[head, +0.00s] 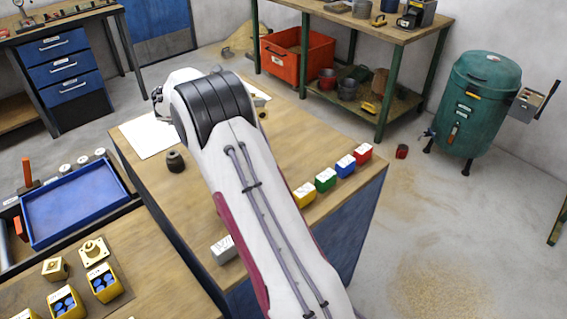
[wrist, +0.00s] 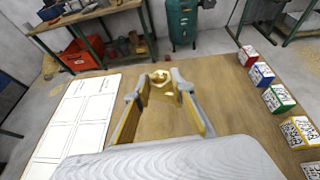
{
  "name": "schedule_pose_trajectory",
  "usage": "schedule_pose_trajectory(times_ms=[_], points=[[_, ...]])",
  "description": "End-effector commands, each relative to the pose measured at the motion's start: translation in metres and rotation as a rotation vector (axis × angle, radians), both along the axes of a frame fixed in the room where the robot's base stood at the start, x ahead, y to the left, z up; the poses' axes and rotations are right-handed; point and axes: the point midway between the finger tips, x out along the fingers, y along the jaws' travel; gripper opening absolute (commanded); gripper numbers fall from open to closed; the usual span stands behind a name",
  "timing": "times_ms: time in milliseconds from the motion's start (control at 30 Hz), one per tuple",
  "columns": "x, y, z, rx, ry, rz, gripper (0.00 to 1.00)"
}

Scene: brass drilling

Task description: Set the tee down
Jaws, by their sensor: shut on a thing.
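The brass tee (wrist: 163,82) shows in the wrist view between the tips of my gripper (wrist: 163,88). The gripper is shut on it, with one finger on either side. The wooden bench top (wrist: 155,125) lies below and behind it; I cannot tell whether the tee touches the wood. A white sheet with printed boxes (wrist: 75,120) lies flat to the left of the gripper.
Red (head: 363,152), blue (head: 346,166), green (head: 325,179) and yellow (head: 304,194) labelled blocks line the bench's right side. A dark round part (head: 175,161) stands near the sheet. A left bench holds a blue tray (head: 75,205) and yellow bins (head: 104,284).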

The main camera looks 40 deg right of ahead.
Motion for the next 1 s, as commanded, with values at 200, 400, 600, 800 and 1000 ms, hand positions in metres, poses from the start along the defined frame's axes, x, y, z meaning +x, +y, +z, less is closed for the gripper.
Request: schedule_pose_trajectory(times_ms=[200,400,600,800,1000], points=[[-0.051,-0.016,-0.005,-0.003,0.002,-0.212,0.00],[-0.088,-0.004,-0.012,-0.003,0.004,-0.359,0.00],[-0.110,0.005,-0.013,-0.002,0.003,-0.420,0.00],[-0.111,0.005,-0.013,-0.002,0.004,-0.414,0.00],[-0.111,0.004,-0.013,-0.002,0.005,-0.412,0.00]])
